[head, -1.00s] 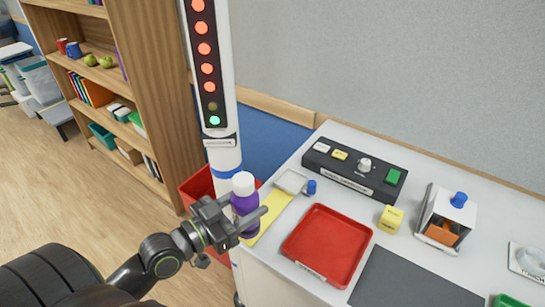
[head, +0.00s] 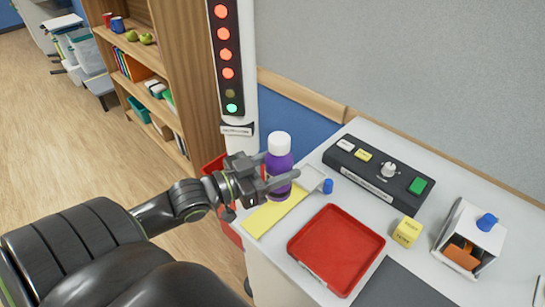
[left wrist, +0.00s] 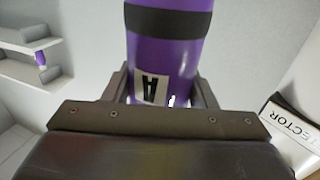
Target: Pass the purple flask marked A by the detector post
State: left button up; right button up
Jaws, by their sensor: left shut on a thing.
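The purple flask (head: 279,160) has a white cap and stands upright in my left gripper (head: 275,178). The gripper is shut on it. In the left wrist view the flask (left wrist: 172,50) shows a black band and a white label with a letter A. The detector post (head: 229,70) is white with a dark light strip. Several lights glow red-orange, one is dim, and the lowest is green. The flask is in front of the post and slightly right of it, above the yellow strip (head: 268,216). My right gripper is not in view.
A white table holds a red tray (head: 335,247), a yellow cube (head: 407,232), a black control box (head: 378,168) and a white holder with a blue knob (head: 470,237). A red bin (head: 214,165) stands behind my gripper. A wooden bookcase (head: 155,60) is at left.

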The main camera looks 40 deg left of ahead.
pick_arm(q)
jog(key=shift+w+b, duration=0.35)
jog(key=shift+w, duration=0.4)
jog(key=w+d+b, duration=0.1)
jog(key=w+b, duration=0.6)
jog(key=w, duration=0.5)
dwell(1.2)
